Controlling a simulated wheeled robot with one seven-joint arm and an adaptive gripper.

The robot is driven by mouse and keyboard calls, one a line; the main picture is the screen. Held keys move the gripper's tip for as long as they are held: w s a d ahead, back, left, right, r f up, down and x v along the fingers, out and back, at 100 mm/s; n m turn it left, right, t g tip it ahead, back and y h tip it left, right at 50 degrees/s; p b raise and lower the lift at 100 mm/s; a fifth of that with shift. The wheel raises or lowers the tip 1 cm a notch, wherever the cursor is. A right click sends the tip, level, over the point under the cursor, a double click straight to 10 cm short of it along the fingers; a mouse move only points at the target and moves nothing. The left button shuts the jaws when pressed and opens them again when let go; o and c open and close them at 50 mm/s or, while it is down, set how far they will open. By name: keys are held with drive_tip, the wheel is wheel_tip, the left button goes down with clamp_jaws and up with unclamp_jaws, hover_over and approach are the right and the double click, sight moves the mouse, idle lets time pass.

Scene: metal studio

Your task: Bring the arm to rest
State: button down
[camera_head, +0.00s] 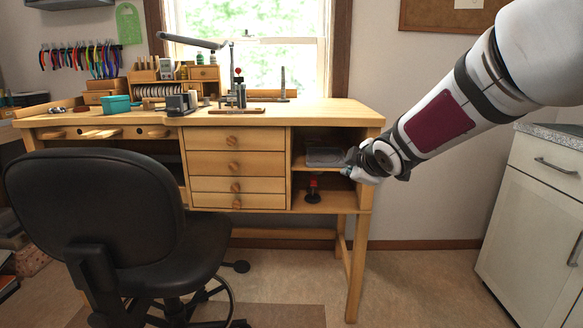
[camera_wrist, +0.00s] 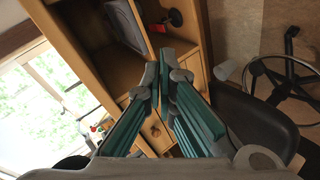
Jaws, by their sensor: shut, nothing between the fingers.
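My arm reaches in from the upper right of the head view. My gripper (camera_head: 355,165) is at its lower end, in front of the open shelves at the right side of the wooden workbench (camera_head: 330,107). In the wrist view my gripper (camera_wrist: 161,66) has its fingertips together with nothing between them. I cannot tell from these views whether the gripper touches the bench.
A black chair (camera_head: 95,215) stands at the left front. A white cabinet (camera_head: 530,220) is at the right. Floor between bench and cabinet is clear.

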drive_tip(key=s+d+m+g+h, duration=0.2)
drive_tip(key=s+d+m+g, duration=0.15)
drive_tip(key=s, duration=0.85)
drive_tip(key=s+d+m+g+h, duration=0.1)
drive_tip(key=s+d+m+g, duration=0.3)
drive_tip(key=s, duration=0.8)
drive_tip(key=s+a+f+m+g+y, duration=0.1)
drive_tip(key=s+a+f+m+g, duration=0.2)
drive_tip(key=s, duration=1.1)
drive_tip(key=s+f+m+g+y, duration=0.1)
drive_tip(key=s+f+m, duration=0.3)
drive_tip(key=s, duration=1)
wheel_tip(320, 180, up, 36)
drive_tip(key=t+p, duration=0.3)
drive_tip(key=p, duration=3)
drive_tip(key=shift+t, duration=0.35)
drive_tip(key=shift+w+f, duration=0.1)
